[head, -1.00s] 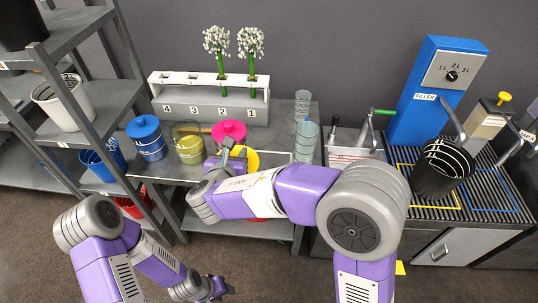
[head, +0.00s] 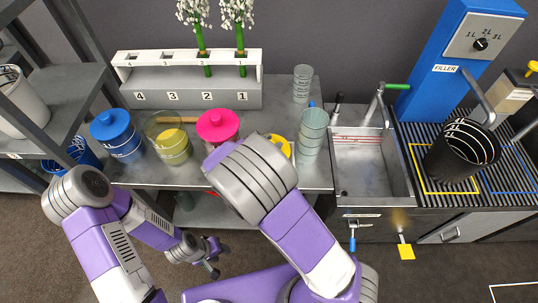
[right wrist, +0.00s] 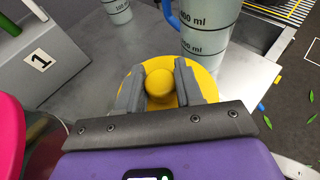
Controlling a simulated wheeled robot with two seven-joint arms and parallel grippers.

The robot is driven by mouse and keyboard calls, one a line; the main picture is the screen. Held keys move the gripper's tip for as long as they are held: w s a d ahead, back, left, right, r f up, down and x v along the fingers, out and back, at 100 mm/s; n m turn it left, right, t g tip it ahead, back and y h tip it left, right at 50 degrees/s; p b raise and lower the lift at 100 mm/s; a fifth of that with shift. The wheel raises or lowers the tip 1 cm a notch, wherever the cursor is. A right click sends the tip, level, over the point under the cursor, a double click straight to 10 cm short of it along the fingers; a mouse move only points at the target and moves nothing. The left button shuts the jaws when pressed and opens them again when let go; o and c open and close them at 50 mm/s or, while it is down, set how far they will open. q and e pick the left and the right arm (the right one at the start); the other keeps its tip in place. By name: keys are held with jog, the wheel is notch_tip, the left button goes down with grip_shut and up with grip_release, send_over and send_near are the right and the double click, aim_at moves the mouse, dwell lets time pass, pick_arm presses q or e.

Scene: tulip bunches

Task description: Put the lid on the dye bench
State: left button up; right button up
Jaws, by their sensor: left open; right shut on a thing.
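A yellow lid (head: 283,147) with a round knob shows beside my right arm in the head view. In the right wrist view my right gripper (right wrist: 160,88) is shut on the knob of this yellow lid (right wrist: 207,76); I cannot tell whether the lid is off the bench. The right fingers are hidden behind my arm in the head view. On the dye bench (head: 318,178), an open glass jar (head: 172,148) holds yellow dye. A blue-lidded jar (head: 117,137) and a pink-lidded jar (head: 217,126) stand either side. My left gripper (head: 210,262) is open, low before the bench.
A numbered rack (head: 190,95) with two white-flowered stems stands behind the jars. A measuring jug (head: 312,132) and a smaller cup (head: 302,84) stand right of the lid. Further right are a sink (head: 370,165) and a blue filler (head: 455,70). Shelves stand at left.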

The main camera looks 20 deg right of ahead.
jog(key=shift+f+b, duration=0.9)
jog(key=shift+f, duration=1.8)
jog(key=shift+f, duration=0.2)
jog(key=o, duration=1)
jog(key=shift+r, duration=0.1)
jog(key=shift+o, duration=0.2)
jog(key=shift+r, duration=0.15)
jog(key=shift+s+a+r, duration=0.1)
jog(key=shift+a+r, duration=0.05)
jog(key=shift+a, duration=0.15)
jog(key=p+v, duration=0.3)
jog(key=v, duration=0.8)
jog(key=shift+s, duration=0.15)
